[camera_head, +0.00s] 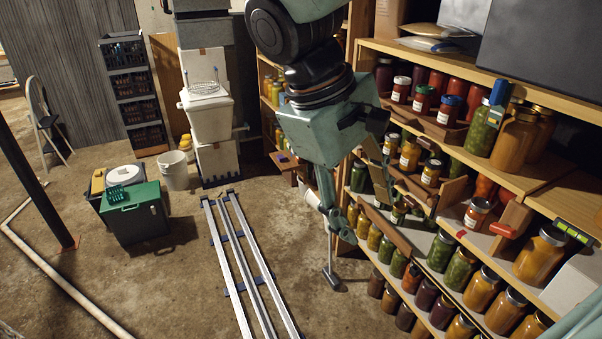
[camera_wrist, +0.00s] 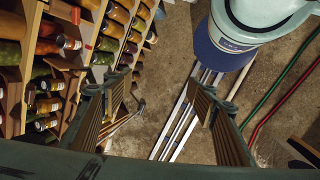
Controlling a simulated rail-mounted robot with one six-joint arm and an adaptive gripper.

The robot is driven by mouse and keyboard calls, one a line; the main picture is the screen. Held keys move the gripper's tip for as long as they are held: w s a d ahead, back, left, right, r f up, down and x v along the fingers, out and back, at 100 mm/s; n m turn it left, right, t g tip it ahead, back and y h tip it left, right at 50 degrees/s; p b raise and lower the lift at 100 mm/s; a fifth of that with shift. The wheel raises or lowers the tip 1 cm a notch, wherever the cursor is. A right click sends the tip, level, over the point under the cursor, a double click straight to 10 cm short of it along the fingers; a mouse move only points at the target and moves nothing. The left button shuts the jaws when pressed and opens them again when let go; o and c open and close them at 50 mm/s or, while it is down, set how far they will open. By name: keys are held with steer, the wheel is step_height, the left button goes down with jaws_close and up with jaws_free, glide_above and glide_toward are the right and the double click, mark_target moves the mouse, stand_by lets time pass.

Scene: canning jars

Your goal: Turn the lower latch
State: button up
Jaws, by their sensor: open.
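My gripper (camera_head: 352,190) hangs in front of the jar shelves in the head view, fingers pointing down. In the wrist view its fingers (camera_wrist: 160,92) stand wide apart with nothing between them. A wooden block with a red end (camera_head: 514,216) sits on the middle shelf's front edge, right of my gripper and apart from it. It may be the lower latch; I cannot tell for sure. A blue-ended piece (camera_head: 498,93) stands higher up, in front of the jars.
Shelves (camera_head: 560,186) full of jars run along the right, with wooden rails (camera_head: 390,234) in front of some. Floor rails (camera_head: 240,262) lie left of my gripper. A green box (camera_head: 136,214) and a white bucket (camera_head: 174,172) stand at the left. The floor between is mostly clear.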

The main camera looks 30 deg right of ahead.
steer(key=w+d+f+n+g+h, duration=0.25)
steer(key=w+d+f, duration=0.2)
steer(key=d, duration=0.35)
steer(key=w+d+f+n+g+h, duration=0.1)
steer(key=w+d+f+n+h, duration=0.15)
steer(key=w+d+f, duration=0.4)
steer(key=w+d+f+n+g+h, duration=0.1)
steer(key=w+d+g+h, duration=0.15)
steer(key=d, duration=0.75)
steer(key=n+t+h, duration=0.5)
steer(key=n+h, duration=0.1)
steer(key=n, duration=0.3)
glide_toward(408, 201)
steer(key=a, duration=0.5)
steer(key=shift+w+f+b, duration=0.1)
steer(key=shift+f+b, duration=0.1)
steer(key=shift+b, duration=0.1)
steer(key=shift+d, duration=0.1)
steer(key=shift+s+d+b, duration=0.25)
steer(key=shift+d, duration=2)
steer(key=shift+s+d+b, duration=0.25)
steer(key=shift+d+b, duration=0.05)
steer(key=shift+d, duration=1.9)
steer(key=shift+s+d+b, duration=0.25)
steer(key=shift+s+d, duration=0.05)
steer(key=shift+d, duration=1.95)
